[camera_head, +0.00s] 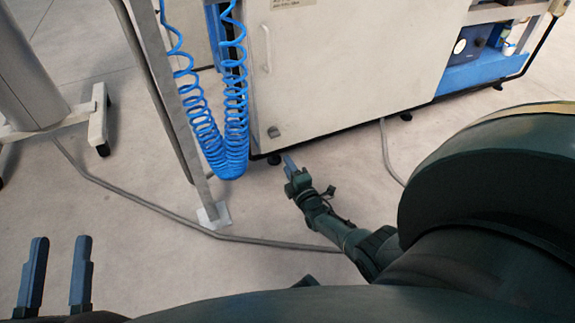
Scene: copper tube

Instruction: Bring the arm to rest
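My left gripper (57,274) is at the lower left. Its two grey fingers stand upright and well apart, with nothing between them. My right gripper (289,164) is near the middle of the view, at the end of the dark arm that reaches up from the lower right. Its fingertips appear small and overlap, so I cannot tell whether they are apart. I see nothing clearly held in it. No copper tube shows in this view.
A light cabinet (345,65) stands at the back, with blue coiled hoses (225,140) beside a metal post (172,100). A wheeled stand (103,125) is at the upper left. A grey cable (150,203) crosses the floor.

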